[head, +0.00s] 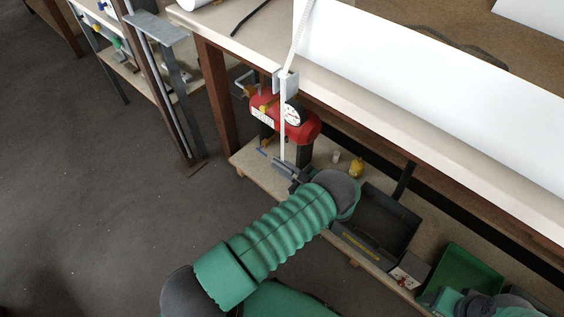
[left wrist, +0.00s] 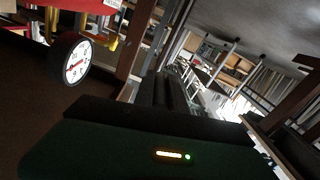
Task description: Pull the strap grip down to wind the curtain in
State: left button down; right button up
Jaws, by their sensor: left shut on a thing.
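A white strap (head: 283,130) runs over the bench edge through a light grey guide (head: 286,82) and hangs down in front of a red machine. My left gripper (head: 284,167) is at the strap's lower end, below the bench top, and is shut on the strap grip. The jaws mostly hide the grip itself. In the left wrist view the dark fingers (left wrist: 165,92) point away from the camera, and the grip cannot be made out. The white curtain (head: 430,95) lies as a long panel across the bench. A part of my right arm shows at the bottom right; its jaws are unclear.
A red compressor (head: 305,127) with a round gauge stands on the lower shelf right behind the strap; the gauge (left wrist: 77,62) is close in the left wrist view. An open dark toolbox (head: 378,222) and a green bin (head: 465,270) lie rightward. Floor at left is clear.

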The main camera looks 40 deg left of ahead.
pick_arm(q)
notch_tip(320, 180, down, 19)
jog(key=b, duration=1.3)
jog(key=shift+f, duration=0.15)
jog(key=c, duration=1.4)
grip_release()
jog(key=shift+f, duration=0.15)
jog(key=shift+o, duration=0.2)
jog(key=s+d+p, duration=0.1)
jog(key=d+p, duration=0.1)
jog(key=d, duration=1.4)
jog(key=shift+s+d, duration=0.15)
jog(key=shift+d, duration=0.25)
